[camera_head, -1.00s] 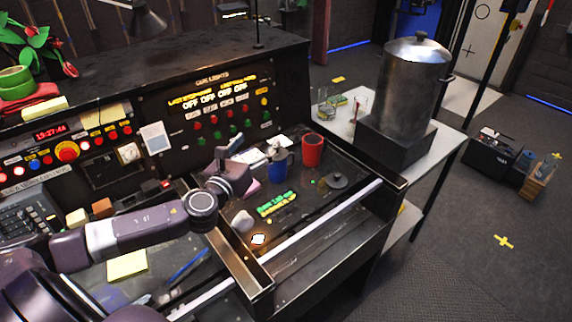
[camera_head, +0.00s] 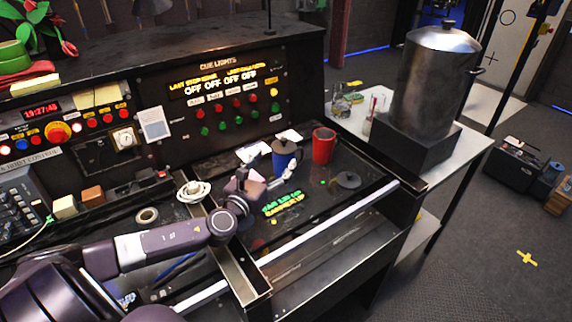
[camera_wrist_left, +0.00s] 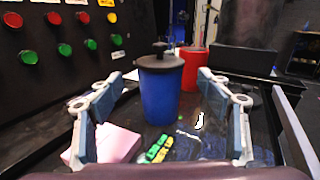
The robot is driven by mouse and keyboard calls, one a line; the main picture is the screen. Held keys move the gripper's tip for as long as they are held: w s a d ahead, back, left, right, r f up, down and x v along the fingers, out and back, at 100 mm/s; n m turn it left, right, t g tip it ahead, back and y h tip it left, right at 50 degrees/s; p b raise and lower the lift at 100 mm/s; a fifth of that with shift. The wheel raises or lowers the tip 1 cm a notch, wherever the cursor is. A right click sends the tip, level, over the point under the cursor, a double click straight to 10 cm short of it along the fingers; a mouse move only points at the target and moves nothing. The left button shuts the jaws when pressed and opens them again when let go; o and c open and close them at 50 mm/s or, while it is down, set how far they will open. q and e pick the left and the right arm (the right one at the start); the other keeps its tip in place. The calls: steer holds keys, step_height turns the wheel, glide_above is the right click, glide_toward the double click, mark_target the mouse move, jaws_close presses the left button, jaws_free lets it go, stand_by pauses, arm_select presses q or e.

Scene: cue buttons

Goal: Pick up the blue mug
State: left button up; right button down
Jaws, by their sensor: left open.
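The blue mug (camera_head: 284,165) stands upright on the black desk and wears a dark lid with a knob. In the left wrist view the blue mug (camera_wrist_left: 160,97) is centred between and beyond the fingers, apart from them. My left gripper (camera_head: 272,181) is on the near side of the mug, low over the desk. In the left wrist view my left gripper (camera_wrist_left: 160,85) has its two fingers wide apart with nothing between them. My right gripper is not in view.
A red mug (camera_head: 323,147) stands right of and behind the blue mug. A dark round lid (camera_head: 347,180) lies to the right. The control panel (camera_head: 215,95) rises behind. A pink pad (camera_wrist_left: 103,145) lies near the left finger.

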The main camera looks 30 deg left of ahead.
mark_target(285, 150)
arm_select(q)
steer(key=shift+w+a+f, duration=0.1)
steer(key=shift+w+f, duration=0.2)
steer(key=shift+w, duration=0.2)
steer(key=shift+w+f, duration=0.25)
steer(key=shift+w, duration=0.2)
steer(key=shift+w+r, duration=0.15)
steer(key=shift+w, duration=0.2)
steer(key=w, duration=0.3)
steer(key=w+p, duration=0.1)
steer(key=w, duration=0.1)
steer(key=shift+a, duration=0.35)
steer(key=shift+c, duration=0.6)
jaws_close()
